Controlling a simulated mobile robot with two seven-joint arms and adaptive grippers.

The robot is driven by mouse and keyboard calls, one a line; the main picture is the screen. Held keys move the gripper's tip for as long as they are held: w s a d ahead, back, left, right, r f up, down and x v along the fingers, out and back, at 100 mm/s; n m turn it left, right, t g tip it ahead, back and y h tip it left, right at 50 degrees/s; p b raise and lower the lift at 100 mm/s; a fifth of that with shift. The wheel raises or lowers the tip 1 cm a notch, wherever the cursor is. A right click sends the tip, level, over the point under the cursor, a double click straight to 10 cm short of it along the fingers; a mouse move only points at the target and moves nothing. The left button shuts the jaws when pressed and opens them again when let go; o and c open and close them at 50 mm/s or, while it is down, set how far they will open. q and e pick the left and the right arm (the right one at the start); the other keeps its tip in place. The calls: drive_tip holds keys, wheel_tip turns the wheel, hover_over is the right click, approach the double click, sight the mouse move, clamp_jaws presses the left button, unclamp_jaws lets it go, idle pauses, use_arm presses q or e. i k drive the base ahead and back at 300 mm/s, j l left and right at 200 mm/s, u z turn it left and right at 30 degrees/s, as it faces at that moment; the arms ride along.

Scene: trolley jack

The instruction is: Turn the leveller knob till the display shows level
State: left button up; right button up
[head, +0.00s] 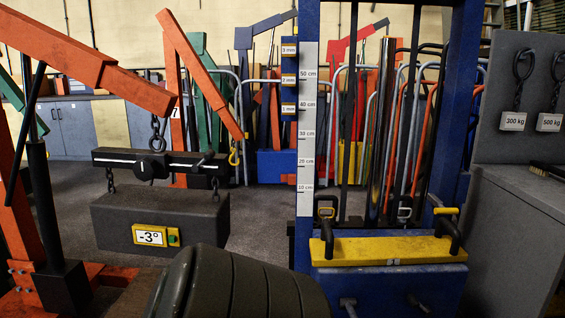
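The leveller is a black beam (112,158) with a white line, hung by a chain from an orange crane arm. A round dark knob (146,169) with a white mark sits at its middle. A dark handle-like part (206,161) sticks out near its right end; I cannot tell its exact shape. Chains at both ends carry a dark grey block (195,219). The yellow-framed display (150,236) on the block reads -3°, with a green patch beside it. Neither of my grippers is in view, and nothing is seen touching the knob.
A dark ribbed rounded shape (230,285) fills the bottom middle, close to the camera. The orange crane (90,62) stands left. A blue frame with a centimetre scale (306,130) and yellow crossbar (385,250) stands right. A grey cabinet (520,210) is far right.

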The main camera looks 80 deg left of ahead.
sight(145, 170)
drive_tip(key=u, duration=3.35)
